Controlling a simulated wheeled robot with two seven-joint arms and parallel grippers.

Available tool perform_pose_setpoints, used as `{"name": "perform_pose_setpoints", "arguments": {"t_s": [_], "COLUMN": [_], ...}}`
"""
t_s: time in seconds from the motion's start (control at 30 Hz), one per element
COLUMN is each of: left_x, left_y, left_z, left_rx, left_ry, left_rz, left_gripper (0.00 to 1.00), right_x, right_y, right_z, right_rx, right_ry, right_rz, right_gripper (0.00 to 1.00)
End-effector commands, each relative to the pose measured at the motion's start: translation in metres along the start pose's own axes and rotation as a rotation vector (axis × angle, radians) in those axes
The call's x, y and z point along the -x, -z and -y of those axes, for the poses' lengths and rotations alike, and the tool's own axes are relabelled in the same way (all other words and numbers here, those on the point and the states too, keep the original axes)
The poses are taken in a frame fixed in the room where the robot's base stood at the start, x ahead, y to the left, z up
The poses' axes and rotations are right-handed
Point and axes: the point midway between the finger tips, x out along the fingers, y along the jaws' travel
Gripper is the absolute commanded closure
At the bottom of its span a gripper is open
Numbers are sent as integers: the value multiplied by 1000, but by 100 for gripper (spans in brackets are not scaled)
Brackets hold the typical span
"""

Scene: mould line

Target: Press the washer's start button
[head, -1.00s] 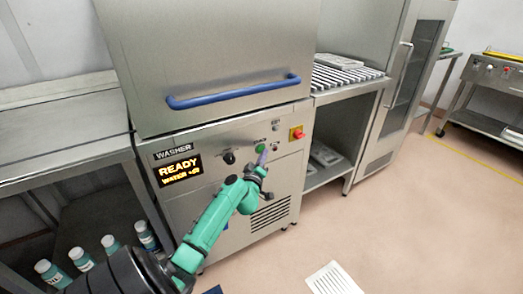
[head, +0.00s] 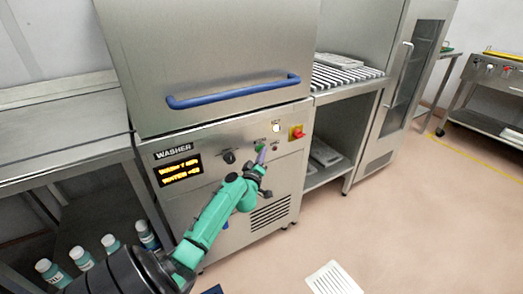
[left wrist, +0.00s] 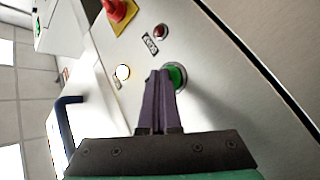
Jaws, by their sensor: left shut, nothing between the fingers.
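The washer (head: 215,60) is a steel machine with a blue handle bar and a control panel below it. Its green start button (head: 260,148) is on the panel; it also shows in the left wrist view (left wrist: 178,76), partly behind the fingers. My left gripper (head: 261,157) is shut and empty, its purple fingertips at the button's edge; in the left wrist view they overlap its left side. I cannot tell whether they touch it. The display (head: 180,171) shows two lines of yellow text, too blurred to read surely. A lamp (head: 276,127) above the button glows pale yellow. My right gripper is not in view.
A red switch on a yellow plate (head: 297,132) sits right of the button, with a small red button (left wrist: 160,31) nearby. A black knob (head: 229,157) is to the left. A steel table (head: 65,140) stands left, a slatted rack (head: 345,74) right.

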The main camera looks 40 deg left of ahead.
Motion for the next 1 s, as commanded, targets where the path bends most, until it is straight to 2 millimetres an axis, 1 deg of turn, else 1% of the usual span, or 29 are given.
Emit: {"name": "perform_pose_setpoints", "arguments": {"t_s": [0.23,0.47,0.8,1.0], "left_x": [1,10,12,24], "left_y": [0,-6,-8,-17], "left_z": [-2,-8,-9,-18], "left_rx": [-1,-1,-1,0], "left_ry": [0,0,0,0], "left_rz": [-1,0,-1,2], "left_gripper": [100,100,100,100], "right_x": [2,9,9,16], "right_y": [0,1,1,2], "right_z": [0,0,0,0], "right_rx": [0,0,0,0], "right_ry": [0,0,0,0], "right_rz": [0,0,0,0], "right_gripper": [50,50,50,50]}}
